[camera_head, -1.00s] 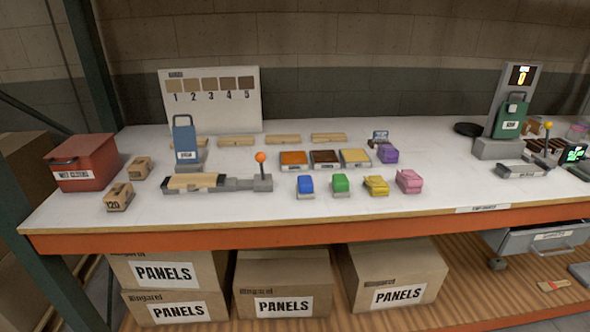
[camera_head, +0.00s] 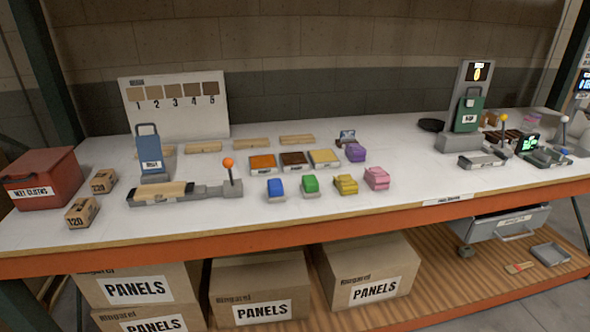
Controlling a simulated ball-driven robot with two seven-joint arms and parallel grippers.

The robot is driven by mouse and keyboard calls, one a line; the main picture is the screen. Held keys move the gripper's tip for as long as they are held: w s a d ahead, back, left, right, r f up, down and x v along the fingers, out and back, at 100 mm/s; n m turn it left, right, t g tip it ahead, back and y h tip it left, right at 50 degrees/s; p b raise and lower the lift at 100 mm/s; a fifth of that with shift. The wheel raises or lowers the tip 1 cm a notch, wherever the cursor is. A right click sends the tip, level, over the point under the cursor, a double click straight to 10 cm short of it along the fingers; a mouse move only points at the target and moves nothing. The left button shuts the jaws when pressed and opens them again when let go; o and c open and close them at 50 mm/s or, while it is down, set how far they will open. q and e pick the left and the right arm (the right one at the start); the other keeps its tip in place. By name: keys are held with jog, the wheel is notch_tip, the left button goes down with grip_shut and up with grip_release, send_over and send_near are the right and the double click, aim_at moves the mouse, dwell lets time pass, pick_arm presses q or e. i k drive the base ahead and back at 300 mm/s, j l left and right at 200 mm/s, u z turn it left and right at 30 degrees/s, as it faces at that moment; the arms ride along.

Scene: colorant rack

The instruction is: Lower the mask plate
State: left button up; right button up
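Two upright plates with handles could be the mask plate; their small labels are too blurred to read surely. A blue plate (camera_head: 150,152) stands raised at the back of the left clamp fixture (camera_head: 205,192), which holds a wooden strip (camera_head: 160,192) and has an orange-knobbed lever (camera_head: 229,163). A green plate (camera_head: 467,115) hangs raised on a grey post (camera_head: 476,73) with a small display at the right. A grey bed (camera_head: 482,159) lies in front of that post. Neither of my grippers is in view.
A red bin (camera_head: 42,180) and sanding blocks (camera_head: 82,211) sit at the left of the white bench (camera_head: 330,215). Colour trays (camera_head: 293,161) and blue, green, yellow and pink blocks (camera_head: 376,178) fill the middle. A yellow-knobbed lever (camera_head: 503,119) stands at right. Panel boxes (camera_head: 250,290) are below.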

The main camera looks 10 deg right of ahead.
aim_at(149, 149)
jog(key=z, duration=1)
jog(key=k+j+z, duration=0.25)
jog(key=k+j, duration=0.25)
